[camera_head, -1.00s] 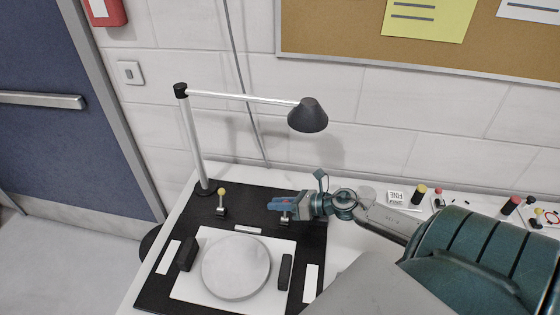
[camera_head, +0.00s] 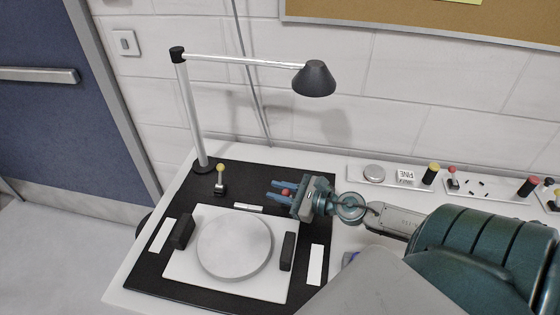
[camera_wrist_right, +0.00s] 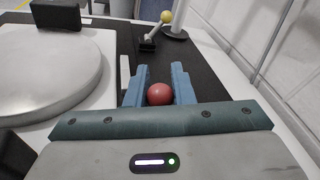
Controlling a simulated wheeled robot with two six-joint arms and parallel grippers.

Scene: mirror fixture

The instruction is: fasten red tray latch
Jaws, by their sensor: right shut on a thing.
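The red ball knob (camera_head: 286,191) of the tray latch sits between the fingers of my right gripper (camera_head: 272,190), which is shut on it. In the right wrist view the red knob (camera_wrist_right: 159,94) shows between the two blue fingers (camera_wrist_right: 160,75). The latch's lever and base are hidden by the gripper. The pale square tray (camera_head: 186,284) with a round grey disc (camera_head: 234,246) lies in front of the gripper on the black mat (camera_head: 150,285). My left gripper is not in view.
A yellow-knobbed latch (camera_head: 220,180) stands upright at the mat's back left, near the lamp post (camera_head: 190,115). The lamp shade (camera_head: 315,78) hangs above and behind the gripper. A strip of colored knobs (camera_head: 433,173) lies along the wall at right.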

